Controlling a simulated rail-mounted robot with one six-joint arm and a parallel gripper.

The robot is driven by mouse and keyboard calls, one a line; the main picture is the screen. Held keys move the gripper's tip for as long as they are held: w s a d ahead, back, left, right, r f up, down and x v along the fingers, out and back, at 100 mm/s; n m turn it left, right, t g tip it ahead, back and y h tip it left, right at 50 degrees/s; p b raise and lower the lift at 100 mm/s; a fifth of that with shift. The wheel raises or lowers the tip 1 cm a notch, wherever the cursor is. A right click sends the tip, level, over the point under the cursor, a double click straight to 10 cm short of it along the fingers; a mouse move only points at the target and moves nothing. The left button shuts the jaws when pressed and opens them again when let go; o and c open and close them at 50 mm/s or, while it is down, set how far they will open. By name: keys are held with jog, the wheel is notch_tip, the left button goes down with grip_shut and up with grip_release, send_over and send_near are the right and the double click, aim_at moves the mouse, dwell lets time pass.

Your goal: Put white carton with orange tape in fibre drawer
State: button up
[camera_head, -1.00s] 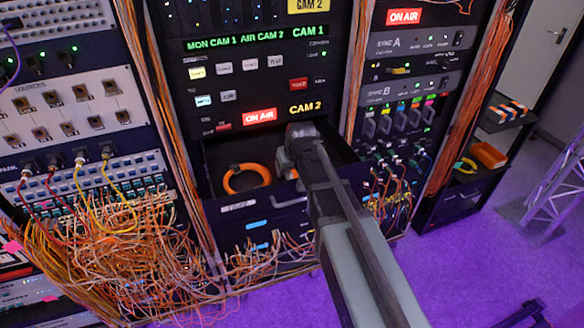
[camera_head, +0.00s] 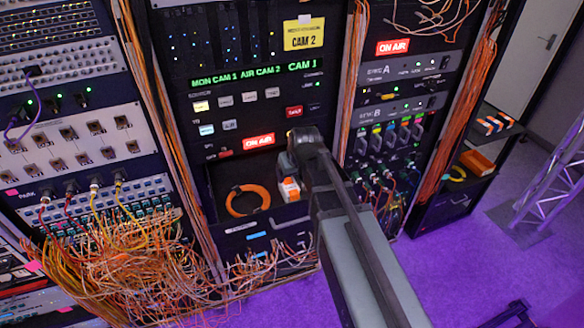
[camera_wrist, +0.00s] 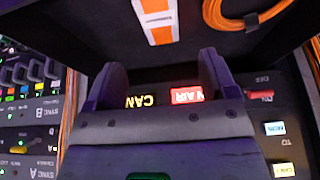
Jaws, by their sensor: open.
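The white carton with orange tape (camera_head: 289,189) lies inside the open fibre drawer (camera_head: 222,182), toward its right side. In the wrist view the carton (camera_wrist: 157,20) shows at the top edge, partly cut off, on the dark drawer floor (camera_wrist: 195,30). My gripper (camera_wrist: 162,68) is open with nothing between its fingers, and a gap separates it from the carton. In the head view my gripper (camera_head: 303,145) is above and behind the carton, near the rack face; its fingers are mostly hidden there.
An orange cable coil (camera_head: 248,201) lies in the drawer left of the carton. Lit rack panels stand behind the gripper, with an ON AIR sign (camera_head: 259,141). Loose cables (camera_head: 140,240) hang at the lower left. A side shelf (camera_head: 497,125) holds small items at the right.

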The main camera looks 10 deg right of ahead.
jog(key=shift+s, duration=0.25)
jog(key=s+f+m+g, duration=0.1)
jog(key=s+g, duration=0.3)
jog(key=s, duration=1.2)
jog(key=shift+f+g+h, duration=0.2)
jog(key=shift+g+h, duration=0.1)
jog(key=shift+w, duration=0.15)
jog(key=shift+c, duration=0.3)
